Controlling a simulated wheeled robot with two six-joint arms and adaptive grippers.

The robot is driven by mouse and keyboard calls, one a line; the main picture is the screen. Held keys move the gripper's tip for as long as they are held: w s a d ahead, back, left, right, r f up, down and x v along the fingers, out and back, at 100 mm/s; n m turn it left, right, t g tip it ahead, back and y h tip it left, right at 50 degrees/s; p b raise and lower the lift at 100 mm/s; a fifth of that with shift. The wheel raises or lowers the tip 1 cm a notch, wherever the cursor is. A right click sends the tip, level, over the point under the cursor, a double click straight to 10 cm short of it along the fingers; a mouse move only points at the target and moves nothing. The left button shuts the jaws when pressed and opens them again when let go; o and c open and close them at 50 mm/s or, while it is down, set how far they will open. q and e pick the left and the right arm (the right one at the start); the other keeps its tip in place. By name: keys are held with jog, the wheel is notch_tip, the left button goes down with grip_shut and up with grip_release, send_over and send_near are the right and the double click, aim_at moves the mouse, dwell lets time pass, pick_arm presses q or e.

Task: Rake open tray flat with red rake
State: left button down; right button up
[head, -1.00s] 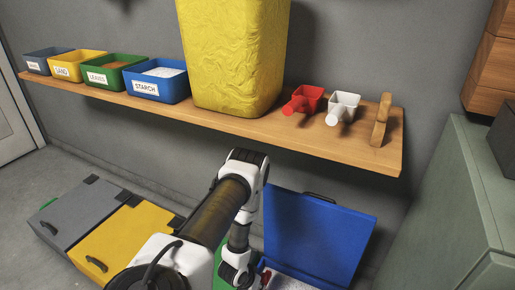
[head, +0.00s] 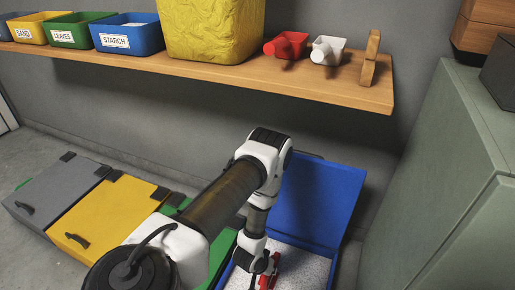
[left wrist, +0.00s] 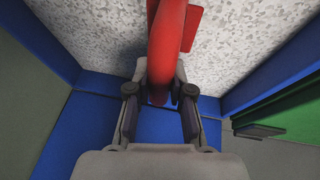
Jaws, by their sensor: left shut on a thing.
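The open tray is the blue bin (head: 318,205) with its lid raised at the back, at the lower middle of the head view. Speckled white-grey material (head: 303,265) fills it, and this also shows in the left wrist view (left wrist: 100,35). My left gripper (head: 264,272) is over the tray and shut on the red rake (left wrist: 168,45). In the left wrist view the gripper (left wrist: 160,90) has the red handle between its fingers. The rake's far end is cut off by the frame, so I cannot tell whether it touches the material. My right gripper is not in view.
Closed yellow (head: 110,215) and grey (head: 55,190) bins and a partly hidden green bin (head: 222,255) stand left of the tray. A wooden shelf (head: 300,83) above holds labelled boxes, a yellow container (head: 210,30) and red (head: 287,45) and white (head: 327,50) scoops. A green cabinet (head: 430,180) stands right.

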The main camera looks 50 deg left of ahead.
pick_arm(q)
jog(key=w+d+b, duration=0.1)
jog(key=w+d, duration=0.1)
jog(key=d, duration=0.2)
jog(key=w+d+b, duration=0.2)
jog(key=w+d, duration=0.1)
jog(key=d, duration=0.1)
jog(key=w+d+b, duration=0.1)
jog(key=w+d, duration=0.1)
jog(key=d, duration=0.3)
jog(key=shift+w+d+f, duration=0.1)
jog(key=shift+w, duration=0.05)
jog(key=s+a+p, duration=0.2)
jog(key=s+a, duration=0.1)
jog(key=a, duration=0.3)
jog(key=s+a+p, duration=0.2)
jog(key=s+a, duration=0.2)
jog(key=a, duration=0.3)
jog(key=s+a+p, duration=0.2)
jog(key=s+a, duration=0.2)
jog(key=a, duration=0.3)
jog(key=shift+s+a, duration=0.1)
jog(key=shift+a, duration=0.1)
notch_tip(320, 180, up, 8)
jog(key=p, duration=0.7)
jog(key=shift+p, duration=0.3)
